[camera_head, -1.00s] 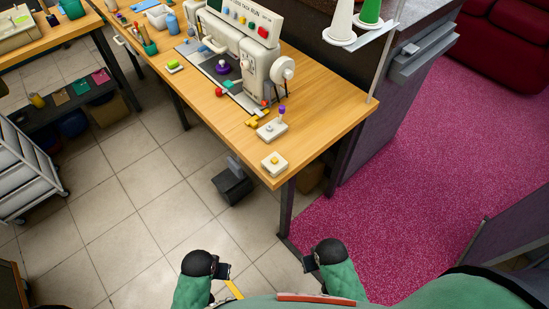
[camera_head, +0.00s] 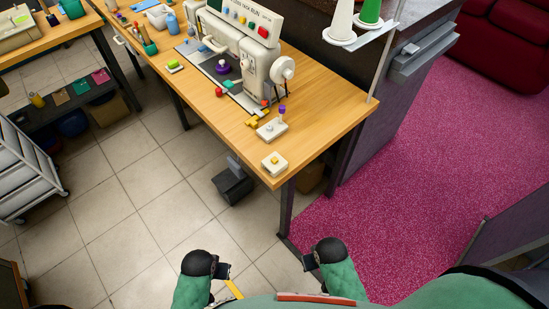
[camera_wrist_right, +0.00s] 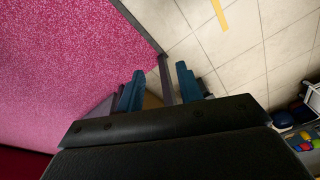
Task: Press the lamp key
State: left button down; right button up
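A small white box with a yellow key (camera_head: 274,162) sits at the near corner of the wooden table (camera_head: 330,100). Behind it is a white box with a purple-topped lever (camera_head: 271,129). The sewing machine (camera_head: 255,65) stands further back, with coloured buttons on its top panel (camera_head: 248,24). I cannot tell which key is the lamp key. My left gripper (camera_head: 223,271) and right gripper (camera_head: 309,263) are low in front of the table, away from these keys. In the right wrist view the right gripper's fingers (camera_wrist_right: 160,90) are apart with nothing between them. The left fingers' opening is unclear.
A dark pedal (camera_head: 232,184) is on the tiled floor under the table. A spool stand with white and green cones (camera_head: 341,22) is at the table's back right. A white drawer cart (camera_head: 25,170) stands at left. Floor before the table is clear.

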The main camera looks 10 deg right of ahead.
jog(key=shift+s, duration=0.1)
grip_shut()
jog(key=shift+s, duration=0.1)
jog(key=shift+f, duration=0.1)
jog(key=shift+w, duration=0.25)
dwell(0.3)
jog(key=shift+s, duration=0.35)
dwell(0.4)
